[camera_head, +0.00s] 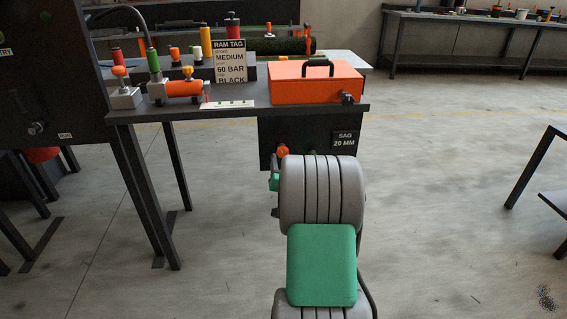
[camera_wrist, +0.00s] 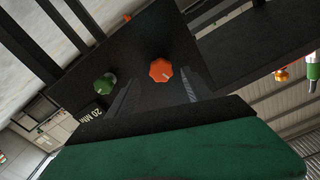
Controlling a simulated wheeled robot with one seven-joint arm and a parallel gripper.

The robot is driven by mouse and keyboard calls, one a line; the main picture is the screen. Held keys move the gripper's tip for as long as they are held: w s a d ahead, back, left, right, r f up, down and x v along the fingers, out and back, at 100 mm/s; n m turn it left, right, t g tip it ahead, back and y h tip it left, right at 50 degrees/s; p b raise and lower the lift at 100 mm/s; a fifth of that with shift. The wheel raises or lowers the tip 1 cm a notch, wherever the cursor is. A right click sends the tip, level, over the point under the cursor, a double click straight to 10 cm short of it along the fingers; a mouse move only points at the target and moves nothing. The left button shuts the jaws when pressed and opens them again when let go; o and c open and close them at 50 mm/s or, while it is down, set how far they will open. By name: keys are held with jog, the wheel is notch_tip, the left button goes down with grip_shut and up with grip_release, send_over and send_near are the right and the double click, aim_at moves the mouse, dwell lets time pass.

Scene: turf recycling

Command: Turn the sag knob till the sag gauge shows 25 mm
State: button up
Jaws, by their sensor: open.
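The sag gauge (camera_head: 344,139) is a dark plate on the black panel under the table and reads SAG 20 MM. Its 20 MM text also shows, tilted, in the wrist view (camera_wrist: 90,114). An orange knob (camera_head: 283,151) with a pale mark is on the same panel, left of the gauge; it also shows in the wrist view (camera_wrist: 161,70). A green knob (camera_wrist: 105,83) sits between it and the gauge. Which knob sets the sag is not labelled in view. My gripper (camera_wrist: 159,80) is open, its fingers pointing toward the panel around the orange knob's line, with no visible contact.
The table (camera_head: 235,110) above the panel bears an orange box (camera_head: 317,82), a RAM TAG card (camera_head: 230,62) and several coloured fittings. A dark cabinet (camera_head: 45,95) stands at the left. The floor to the right is clear up to another table (camera_head: 545,170).

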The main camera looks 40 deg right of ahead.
aim_at(283, 153)
jog(key=b+x, duration=0.1)
jog(key=x, duration=0.5)
jog(key=shift+w, duration=0.1)
jog(key=shift+c, duration=0.5)
grip_shut()
jog(key=shift+d, duration=0.2)
jog(key=shift+a, duration=0.15)
jog(key=shift+f, duration=0.1)
